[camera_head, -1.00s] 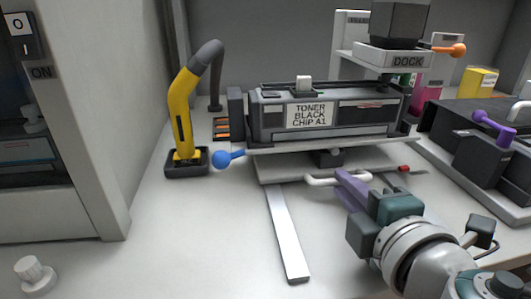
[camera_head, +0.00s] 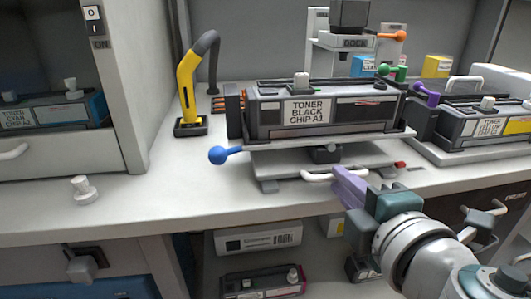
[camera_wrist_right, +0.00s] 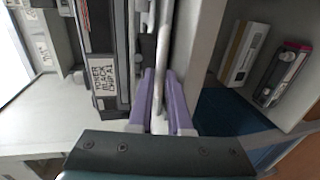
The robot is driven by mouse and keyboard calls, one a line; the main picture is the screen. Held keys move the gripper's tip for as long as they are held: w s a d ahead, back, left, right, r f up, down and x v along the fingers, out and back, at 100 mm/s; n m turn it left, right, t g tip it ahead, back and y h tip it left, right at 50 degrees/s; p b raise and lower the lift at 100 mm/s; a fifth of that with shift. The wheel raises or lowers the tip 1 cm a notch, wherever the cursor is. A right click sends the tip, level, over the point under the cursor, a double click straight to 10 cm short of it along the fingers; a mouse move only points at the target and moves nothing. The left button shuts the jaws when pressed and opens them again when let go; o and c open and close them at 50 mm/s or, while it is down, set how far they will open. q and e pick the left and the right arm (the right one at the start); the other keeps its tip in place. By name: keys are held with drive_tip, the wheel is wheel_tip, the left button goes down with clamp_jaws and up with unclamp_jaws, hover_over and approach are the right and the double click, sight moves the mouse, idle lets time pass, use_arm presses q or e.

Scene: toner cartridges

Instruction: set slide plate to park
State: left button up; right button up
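The black toner cartridge (camera_head: 306,111), labelled TONER BLACK CHIP A1, sits on a light slide plate (camera_head: 375,142) above a low stand in the head view. A blue-knobbed lever (camera_head: 218,155) juts from its left side. A white bar handle (camera_head: 318,176) is at the stand's front. My right gripper (camera_head: 345,181) has its purple fingers at this handle. In the right wrist view the fingers (camera_wrist_right: 162,98) straddle the white bar closely and look shut on it. The cartridge shows beside them. No park mark is readable. My left gripper is out of view.
A yellow-and-grey arm-shaped device (camera_head: 188,90) stands at the back left. A dock unit (camera_head: 355,42) with an orange knob is behind. Another toner unit (camera_head: 490,122) is at right. A white knob (camera_head: 84,190) stands on the counter at left.

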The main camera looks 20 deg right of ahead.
drive_tip(key=shift+o, duration=0.6)
drive_tip(key=v, duration=1)
drive_tip(key=shift+b, duration=0.45)
drive_tip(key=shift+w, duration=0.1)
